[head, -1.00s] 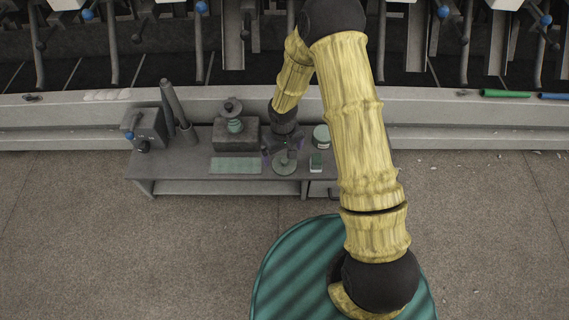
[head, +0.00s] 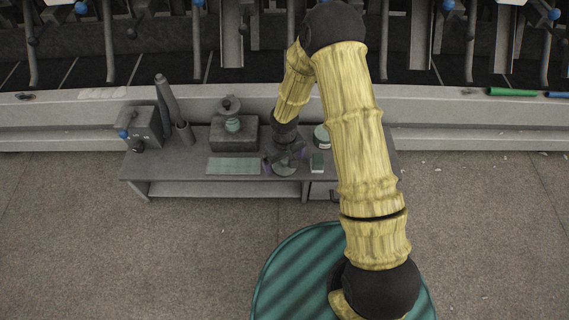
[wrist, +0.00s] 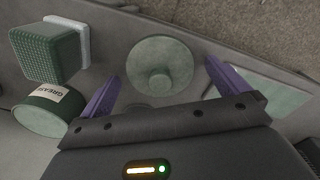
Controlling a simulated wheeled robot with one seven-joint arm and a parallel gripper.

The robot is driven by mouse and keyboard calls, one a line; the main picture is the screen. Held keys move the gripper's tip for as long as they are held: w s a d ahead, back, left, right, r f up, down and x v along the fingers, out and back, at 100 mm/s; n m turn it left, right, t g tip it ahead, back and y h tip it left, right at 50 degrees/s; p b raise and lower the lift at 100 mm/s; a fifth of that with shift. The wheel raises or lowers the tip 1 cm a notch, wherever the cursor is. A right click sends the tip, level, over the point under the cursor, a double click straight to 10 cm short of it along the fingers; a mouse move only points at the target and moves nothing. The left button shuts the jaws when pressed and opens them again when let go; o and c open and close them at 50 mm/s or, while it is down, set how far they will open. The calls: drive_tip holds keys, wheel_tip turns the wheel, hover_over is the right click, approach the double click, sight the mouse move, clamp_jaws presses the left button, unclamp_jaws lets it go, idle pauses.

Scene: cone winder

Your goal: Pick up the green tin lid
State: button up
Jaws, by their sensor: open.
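The green tin lid (wrist: 160,65) is a pale green disc with a round knob at its middle. It lies flat on the grey bench, and in the head view it shows partly behind my gripper (head: 284,160). In the wrist view my gripper (wrist: 162,70) is open, with one purple finger on each side of the lid. The knob lies between the fingertips. I cannot tell the exact height of the fingers above the bench, and no contact with the lid shows.
A tin labelled GREASE (wrist: 45,110) and a green block with a white edge (wrist: 46,52) stand left in the wrist view. A green mat (head: 234,166) lies on the bench (head: 197,172). A dark block (head: 234,142) and a grey machine box (head: 140,124) stand further left.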

sight(284, 160)
drive_tip(key=c, duration=1)
wheel_tip(284, 160, up, 10)
drive_tip(key=p, duration=0.6)
drive_tip(key=shift+r, duration=0.1)
